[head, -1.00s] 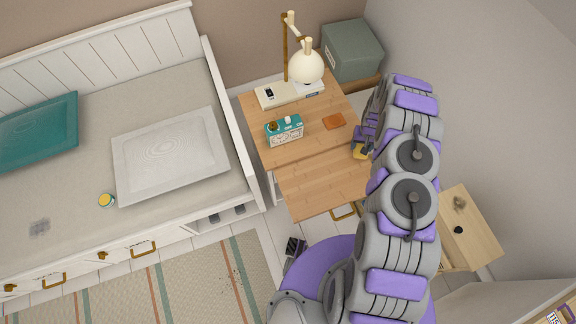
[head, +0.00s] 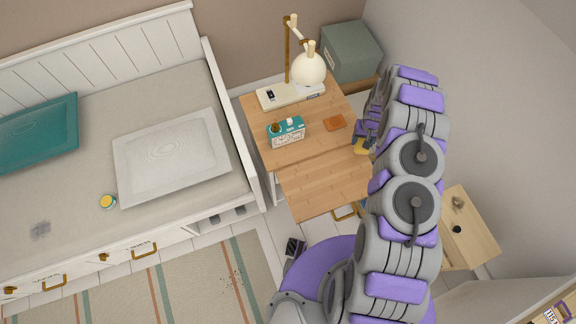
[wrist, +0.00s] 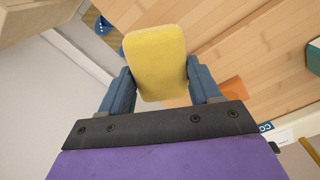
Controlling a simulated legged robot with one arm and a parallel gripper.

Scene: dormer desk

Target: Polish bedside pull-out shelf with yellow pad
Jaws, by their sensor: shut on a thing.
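The bedside pull-out shelf (head: 318,188) is a bare light-wood board extending from the front of the bedside table (head: 310,131). My gripper (head: 365,139) is at the table's right edge, near where the shelf meets the top; my arm hides part of that side. In the wrist view my gripper (wrist: 160,88) has its blue fingers shut on the yellow pad (wrist: 157,62). The pad also shows as a small yellow patch in the head view (head: 362,147). The wood lies beyond the pad in the wrist view; I cannot tell whether they touch.
On the table stand a cream lamp (head: 309,68), a teal-and-white box (head: 287,132) and an orange-brown flat item (head: 335,123). A grey-green box (head: 351,50) stands behind. The bed (head: 75,190) is left. A small wooden surface (head: 468,229) is right of my arm.

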